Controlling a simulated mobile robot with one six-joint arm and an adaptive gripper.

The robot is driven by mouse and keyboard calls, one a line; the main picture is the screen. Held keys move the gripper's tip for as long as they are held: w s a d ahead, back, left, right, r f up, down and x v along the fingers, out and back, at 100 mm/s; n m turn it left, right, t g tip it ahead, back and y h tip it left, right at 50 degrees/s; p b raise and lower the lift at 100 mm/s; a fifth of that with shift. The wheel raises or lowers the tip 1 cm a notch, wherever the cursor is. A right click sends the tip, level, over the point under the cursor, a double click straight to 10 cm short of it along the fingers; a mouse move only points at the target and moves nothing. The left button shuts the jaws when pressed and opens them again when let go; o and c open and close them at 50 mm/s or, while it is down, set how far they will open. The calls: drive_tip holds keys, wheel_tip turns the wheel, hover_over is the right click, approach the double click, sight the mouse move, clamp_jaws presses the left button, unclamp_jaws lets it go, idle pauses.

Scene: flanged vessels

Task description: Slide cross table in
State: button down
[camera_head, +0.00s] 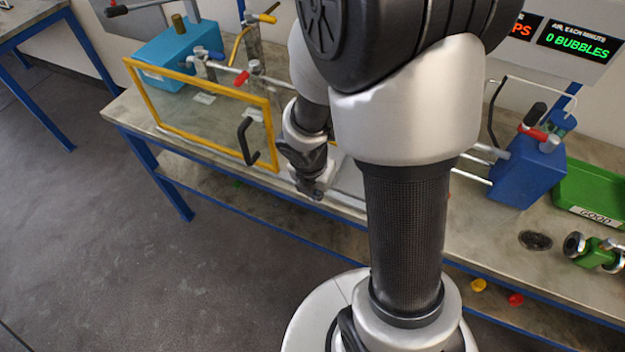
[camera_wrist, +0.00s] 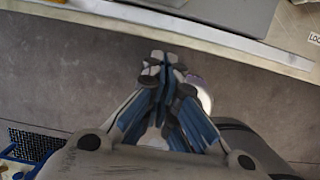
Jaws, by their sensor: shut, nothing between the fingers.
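My gripper (camera_head: 316,190) is shut and empty at the front edge of the workbench, just right of the yellow-framed clear panel. In the wrist view, its closed fingertips (camera_wrist: 163,62) point toward the bench edge, with grey floor below them. A flat light-grey plate (camera_head: 336,160) shows behind my gripper, and my arm hides most of it. It may be the cross table, but I cannot tell for sure. The wrist view shows a grey flat part (camera_wrist: 235,12) on the bench just beyond the edge. Contact between fingers and plate is not visible.
The yellow-framed panel (camera_head: 268,128) with a black handle (camera_head: 246,142) stands left of my gripper. A blue block (camera_head: 530,170) with metal rods, a green tray (camera_head: 590,192) and a green flanged part (camera_head: 597,252) are at right. Open floor (camera_head: 150,270) lies in front.

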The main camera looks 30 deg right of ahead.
drive_tip(key=w+d+f, duration=0.1)
drive_tip(key=w+d+f+b, duration=0.1)
drive_tip(key=f, duration=0.1)
drive_tip(key=d+f+b, duration=0.1)
drive_tip(key=f, duration=0.1)
drive_tip(key=shift+w+d+f, duration=0.15)
drive_tip(key=shift+w+d, duration=0.15)
drive_tip(key=shift+w, duration=0.1)
drive_tip(key=shift+w+d, duration=0.25)
drive_tip(key=shift+d, duration=0.1)
